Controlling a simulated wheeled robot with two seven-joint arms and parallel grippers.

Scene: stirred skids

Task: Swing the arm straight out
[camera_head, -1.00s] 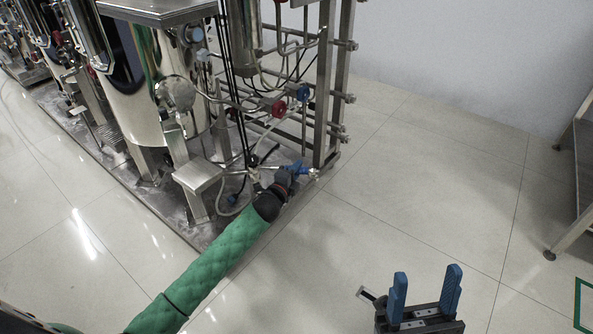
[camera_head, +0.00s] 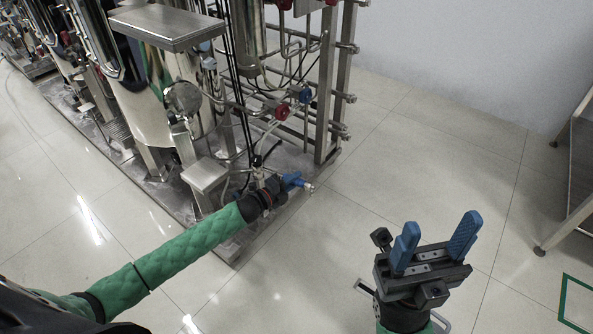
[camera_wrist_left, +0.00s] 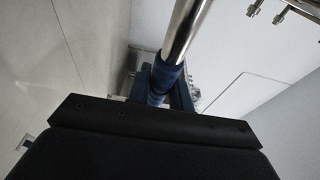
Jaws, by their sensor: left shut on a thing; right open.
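My left gripper (camera_head: 291,181), with blue fingers, is low at the near right corner of the steel skid. In the head view only a small bright metal end (camera_head: 309,188) shows just past the fingers; the rest of the tube is hidden or too small to tell. I cannot tell from these views how the tube joins the skid. My right gripper (camera_head: 435,240) is open and empty over bare floor at the lower right.
The skid carries steel tanks (camera_head: 135,115), a square-topped steel post (camera_head: 203,175), pipes, a red valve part (camera_head: 281,112) and an upright frame (camera_head: 335,90) close behind the left gripper. A metal table (camera_head: 570,190) stands at the right edge. Pale tiled floor (camera_head: 400,160) between is clear.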

